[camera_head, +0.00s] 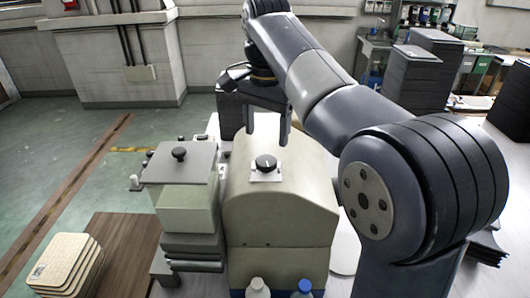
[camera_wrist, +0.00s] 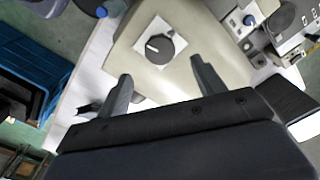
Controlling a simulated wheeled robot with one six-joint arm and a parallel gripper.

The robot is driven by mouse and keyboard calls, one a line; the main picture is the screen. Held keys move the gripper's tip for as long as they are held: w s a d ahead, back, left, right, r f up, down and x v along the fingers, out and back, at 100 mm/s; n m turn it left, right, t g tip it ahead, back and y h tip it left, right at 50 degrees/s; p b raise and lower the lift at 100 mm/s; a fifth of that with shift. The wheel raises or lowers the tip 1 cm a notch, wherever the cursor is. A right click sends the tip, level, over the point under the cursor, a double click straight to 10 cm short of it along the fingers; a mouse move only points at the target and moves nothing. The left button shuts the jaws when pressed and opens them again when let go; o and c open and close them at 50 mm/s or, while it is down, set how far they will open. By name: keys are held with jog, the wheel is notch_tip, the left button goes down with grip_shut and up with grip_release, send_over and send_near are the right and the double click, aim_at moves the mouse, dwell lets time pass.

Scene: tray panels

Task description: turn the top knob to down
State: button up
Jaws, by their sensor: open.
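The top knob (camera_head: 265,163) is a round black dial on a white square plate (camera_head: 256,177), set on top of a beige machine housing (camera_head: 290,195). In the wrist view the knob (camera_wrist: 155,48) shows a white pointer mark toward its left side. My gripper (camera_head: 267,134) is above and behind the knob in the head view, with its fingers pointing down. In the wrist view my gripper (camera_wrist: 158,75) has its two fingers spread wide, with nothing between them. The knob lies beyond the fingertips and is not touched.
A grey box with a black ball-shaped handle (camera_head: 179,153) stands left of the housing. Stacked beige panels (camera_head: 68,262) lie at the lower left. A blue crate (camera_wrist: 35,60) shows in the wrist view.

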aim_at(266, 160)
notch_tip(266, 160, down, 7)
jog(key=shift+r, duration=0.1)
dwell(0.3)
jog(key=c, duration=1)
